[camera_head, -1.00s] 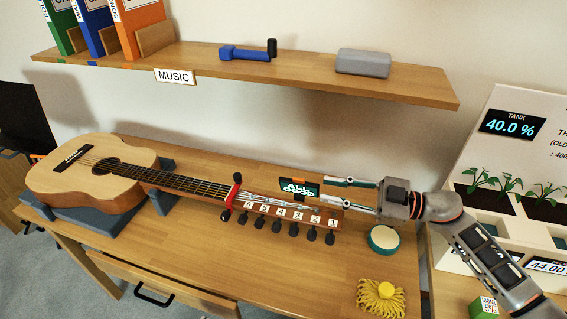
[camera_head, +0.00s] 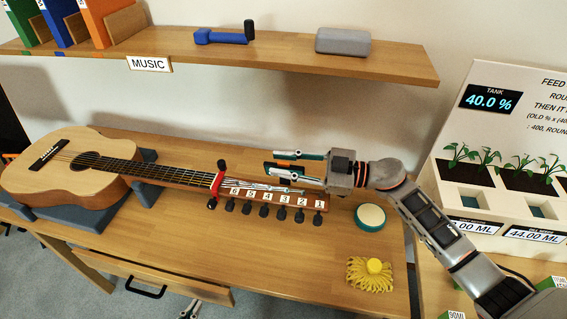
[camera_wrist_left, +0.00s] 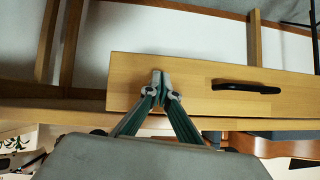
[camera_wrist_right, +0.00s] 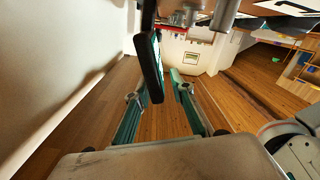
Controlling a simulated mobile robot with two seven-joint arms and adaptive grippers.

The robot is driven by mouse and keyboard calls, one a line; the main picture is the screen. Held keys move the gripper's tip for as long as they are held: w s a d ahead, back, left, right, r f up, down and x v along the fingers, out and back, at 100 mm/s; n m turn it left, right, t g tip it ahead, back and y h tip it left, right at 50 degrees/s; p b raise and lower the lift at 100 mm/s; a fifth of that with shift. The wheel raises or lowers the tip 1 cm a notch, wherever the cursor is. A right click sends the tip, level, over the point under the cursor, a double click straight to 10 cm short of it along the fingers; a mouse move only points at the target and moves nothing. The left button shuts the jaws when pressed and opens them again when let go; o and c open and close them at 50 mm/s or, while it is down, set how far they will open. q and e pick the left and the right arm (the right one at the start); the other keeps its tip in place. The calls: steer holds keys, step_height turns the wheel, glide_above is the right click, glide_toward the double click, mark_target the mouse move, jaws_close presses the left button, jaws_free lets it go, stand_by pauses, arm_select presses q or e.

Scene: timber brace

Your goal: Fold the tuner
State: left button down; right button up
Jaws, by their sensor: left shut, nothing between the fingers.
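The guitar (camera_head: 85,175) lies on its cradle with its headstock (camera_head: 262,193) pointing right, marked with numbered pegs. The tuner (camera_head: 281,165) is at the headstock's back edge, seen nearly edge-on as a dark strip with an orange bit; its screen face is not visible. In the right wrist view the tuner (camera_wrist_right: 150,68) is a dark slab beside the left fingertip. My right gripper (camera_head: 290,172) is open, its fingers spread at the tuner; contact is unclear. My left gripper (camera_head: 189,308) is shut and empty, low in front of the drawer; it also shows in the left wrist view (camera_wrist_left: 159,84).
A round green-rimmed tin (camera_head: 370,217) and a yellow tasselled item (camera_head: 371,275) lie on the table (camera_head: 320,260) right of the headstock. A shelf (camera_head: 230,62) overhangs the back. The drawer (camera_head: 185,283) is below; a planter (camera_head: 500,175) stands right.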

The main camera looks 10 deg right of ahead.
jaws_close()
steer(key=n, duration=0.1)
steer(key=s+n, duration=0.1)
steer(key=s+f+n, duration=0.1)
steer(key=shift+a+n, duration=0.3)
steer(key=shift+n, duration=0.1)
steer(key=shift+s+a+f+n, duration=0.15)
steer(key=shift+s+f+n, duration=0.25)
steer(key=shift+n, duration=0.4)
steer(key=shift+s+a+f+n, duration=0.1)
steer(key=shift+s+f+n, duration=0.25)
steer(key=shift+n, duration=0.45)
jaws_free()
